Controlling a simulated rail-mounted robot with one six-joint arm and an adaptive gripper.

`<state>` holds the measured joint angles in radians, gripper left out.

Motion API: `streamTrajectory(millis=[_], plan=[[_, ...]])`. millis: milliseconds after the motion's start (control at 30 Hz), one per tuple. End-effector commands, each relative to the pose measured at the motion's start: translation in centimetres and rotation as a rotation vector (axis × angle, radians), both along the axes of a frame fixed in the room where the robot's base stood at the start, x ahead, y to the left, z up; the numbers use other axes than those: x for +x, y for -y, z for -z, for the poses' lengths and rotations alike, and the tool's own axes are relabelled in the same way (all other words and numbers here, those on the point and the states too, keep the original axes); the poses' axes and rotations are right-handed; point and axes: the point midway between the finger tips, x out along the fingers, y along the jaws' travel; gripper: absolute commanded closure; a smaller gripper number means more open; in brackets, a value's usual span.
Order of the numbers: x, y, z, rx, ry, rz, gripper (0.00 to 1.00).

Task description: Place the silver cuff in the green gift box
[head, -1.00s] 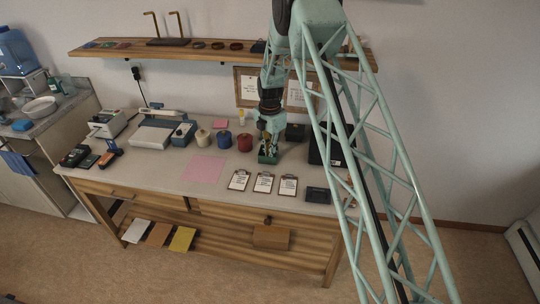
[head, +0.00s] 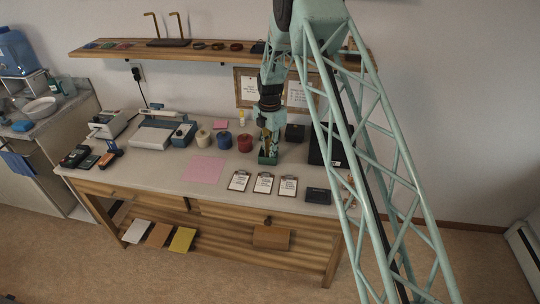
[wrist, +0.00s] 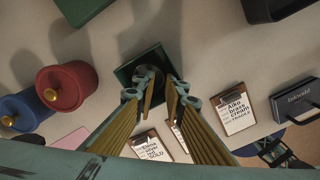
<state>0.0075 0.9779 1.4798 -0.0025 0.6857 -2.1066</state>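The green gift box (head: 268,159) stands on the workbench, right of the red canister. My gripper (head: 267,140) points down right above it; in the wrist view my gripper (wrist: 160,92) has its two fingers apart, with a clear gap between them. The box shows past the fingertips in the wrist view (wrist: 126,76), its dark inside partly covered by them. A dark rounded shape lies at the box opening, too unclear to name. I cannot make out the silver cuff in any view; the fingers and the box walls hide part of the inside.
Red (head: 245,143) and blue (head: 224,140) canisters stand left of the box. Clipboards (head: 264,184) lie in front of it. A wall shelf (head: 185,52) runs above. A pink sheet (head: 207,169) lies flat.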

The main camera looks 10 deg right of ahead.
Motion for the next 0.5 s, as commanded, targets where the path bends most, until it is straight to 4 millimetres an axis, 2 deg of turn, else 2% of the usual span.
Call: streamTrajectory(millis=[500], plan=[[0.0,0.0,-7.4,0.000,0.000,0.000,0.89]])
